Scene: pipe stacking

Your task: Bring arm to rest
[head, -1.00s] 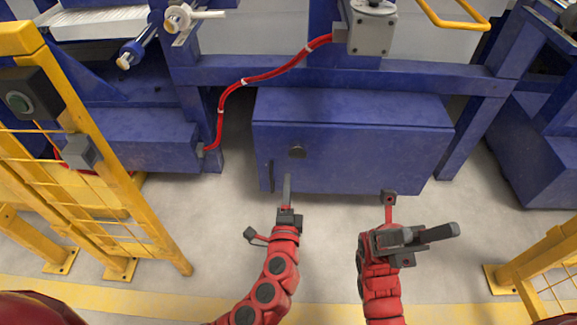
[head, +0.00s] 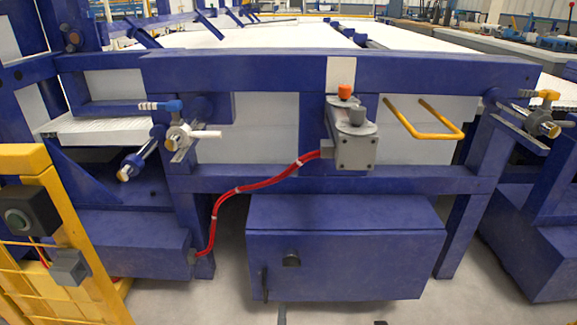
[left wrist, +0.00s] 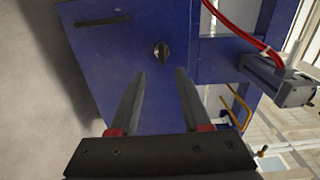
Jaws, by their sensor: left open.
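My left gripper (left wrist: 160,74) shows in the left wrist view with its two dark fingers apart and nothing between them. Beyond its fingertips is the front of a blue cabinet with a dark knob (left wrist: 161,51). In the head view only a thin tip of my left gripper (head: 282,314) shows at the bottom edge, below the cabinet (head: 345,230). A small dark piece of my right arm shows at the bottom edge, right of centre. My right gripper itself is out of frame.
A blue machine frame (head: 340,75) spans the head view. A red cable (head: 262,184) runs to a grey box with an orange button (head: 345,92). A yellow handle (head: 425,130) sticks out. A yellow fence (head: 75,250) stands at left. Bare floor lies around the cabinet.

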